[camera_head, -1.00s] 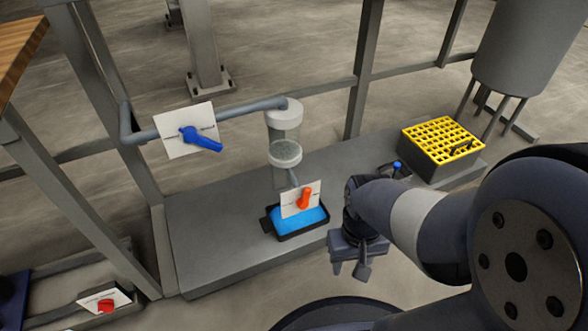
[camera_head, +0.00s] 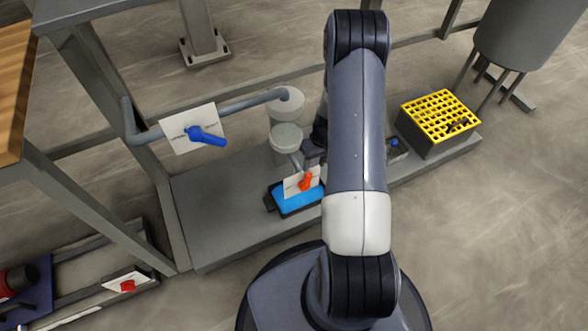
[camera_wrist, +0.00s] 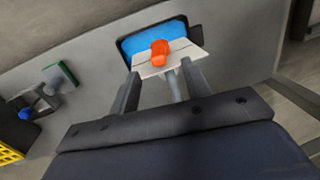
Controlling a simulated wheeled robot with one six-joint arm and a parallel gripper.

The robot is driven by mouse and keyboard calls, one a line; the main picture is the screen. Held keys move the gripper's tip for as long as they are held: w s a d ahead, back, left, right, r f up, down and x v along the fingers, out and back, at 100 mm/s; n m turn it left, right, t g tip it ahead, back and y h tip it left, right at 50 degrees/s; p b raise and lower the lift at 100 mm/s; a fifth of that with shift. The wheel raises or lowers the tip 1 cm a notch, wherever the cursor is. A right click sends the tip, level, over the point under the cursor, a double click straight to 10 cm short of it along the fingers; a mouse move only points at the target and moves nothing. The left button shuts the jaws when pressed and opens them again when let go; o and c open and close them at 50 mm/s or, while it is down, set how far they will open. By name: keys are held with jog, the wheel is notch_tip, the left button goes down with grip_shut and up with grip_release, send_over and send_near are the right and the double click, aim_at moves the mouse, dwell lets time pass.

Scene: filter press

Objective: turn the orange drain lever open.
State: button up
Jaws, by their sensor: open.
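The orange drain lever (camera_head: 305,182) sits on a white plate (camera_head: 290,188) at the lower end of the filter's pipe, above a black tray with blue inside (camera_head: 285,207). In the head view my gripper (camera_head: 313,152) is partly hidden by my arm, just above the lever in the picture. In the wrist view the orange lever (camera_wrist: 160,52) stands beyond my fingertips, and my open gripper (camera_wrist: 162,82) has one finger to each side of it. A grey pipe shows between the fingers. I see no clear contact with the lever.
A blue lever (camera_head: 205,135) on a white plate sits on the upper pipe. Clear filter housings (camera_head: 286,140) stand close to my gripper. A yellow-topped crate (camera_head: 440,118) is at the right. A red lever (camera_head: 128,286) is at lower left. The bench's left part is bare.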

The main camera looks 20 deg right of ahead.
aim_at(308, 180)
jog(key=shift+w+d+f, duration=0.2)
jog(key=shift+w+f, duration=0.45)
jog(key=shift+f, duration=0.15)
jog(key=shift+w+f, duration=0.1)
jog(key=shift+f, duration=0.25)
jog(key=f+b, duration=0.1)
jog(key=f, duration=0.2)
jog(key=a+f, duration=0.1)
jog(key=f, duration=0.2)
jog(key=f+b, duration=0.1)
jog(key=f, duration=0.3)
jog(key=shift+a+f+b, duration=0.1)
jog(key=shift+a+b, duration=0.2)
jog(key=shift+a, duration=0.1)
jog(key=shift+c, duration=0.5)
grip_shut()
